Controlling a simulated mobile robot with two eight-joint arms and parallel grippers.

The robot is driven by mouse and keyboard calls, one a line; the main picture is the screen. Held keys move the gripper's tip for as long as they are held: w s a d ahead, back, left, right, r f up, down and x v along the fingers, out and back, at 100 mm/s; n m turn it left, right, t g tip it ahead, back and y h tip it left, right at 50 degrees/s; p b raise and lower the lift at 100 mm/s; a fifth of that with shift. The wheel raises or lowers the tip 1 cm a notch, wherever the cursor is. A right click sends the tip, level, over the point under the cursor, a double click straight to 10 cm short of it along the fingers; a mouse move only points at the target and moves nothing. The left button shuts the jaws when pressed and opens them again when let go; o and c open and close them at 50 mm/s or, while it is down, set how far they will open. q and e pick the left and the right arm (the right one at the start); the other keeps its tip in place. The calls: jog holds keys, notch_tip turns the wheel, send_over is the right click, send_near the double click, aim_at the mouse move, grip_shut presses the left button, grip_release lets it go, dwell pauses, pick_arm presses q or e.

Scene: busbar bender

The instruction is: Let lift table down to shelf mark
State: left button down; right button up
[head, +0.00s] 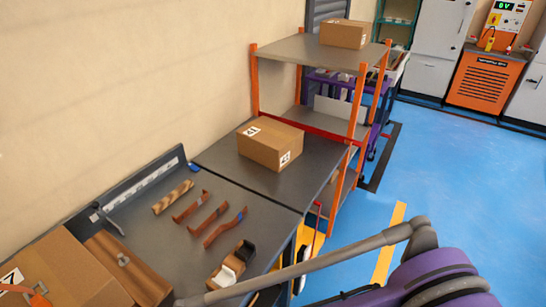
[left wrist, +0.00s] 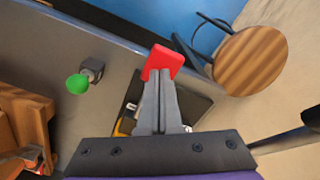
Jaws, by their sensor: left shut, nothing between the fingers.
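The lift table's dark top (head: 225,157) carries a cardboard box (head: 270,147) and sits between the workbench and an orange-post shelf rack (head: 254,80). A red strip (head: 312,127) runs across the rack just behind the table top. I cannot tell how their heights compare. In the left wrist view my left gripper (left wrist: 163,78) is shut and empty. A red pad-like part (left wrist: 165,59) is at its fingertips; I cannot tell whether they touch. Parts of a yellow and dark piece lie behind the fingers. My right gripper is out of view.
The workbench (head: 165,235) holds several copper bars (head: 190,206), a black and white tool (head: 232,264) and a cardboard box (head: 60,270). Another box (head: 345,34) is on the rack's top. The left wrist view shows a round wooden stool (left wrist: 250,62) and a green knob (left wrist: 77,84). Blue floor (head: 460,165) is clear at right.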

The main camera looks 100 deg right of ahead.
pick_arm(q)
jog(key=shift+f+b, duration=0.85)
jog(key=shift+f, duration=0.45)
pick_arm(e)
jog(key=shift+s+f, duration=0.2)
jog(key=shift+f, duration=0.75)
pick_arm(q)
jog(key=shift+r+p, duration=0.75)
jog(key=shift+r, duration=0.3)
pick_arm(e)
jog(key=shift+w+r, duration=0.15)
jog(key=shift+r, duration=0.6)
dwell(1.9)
pick_arm(q)
notch_tip(320, 180, up, 7)
jog(key=p, duration=0.4)
jog(key=shift+r, duration=0.2)
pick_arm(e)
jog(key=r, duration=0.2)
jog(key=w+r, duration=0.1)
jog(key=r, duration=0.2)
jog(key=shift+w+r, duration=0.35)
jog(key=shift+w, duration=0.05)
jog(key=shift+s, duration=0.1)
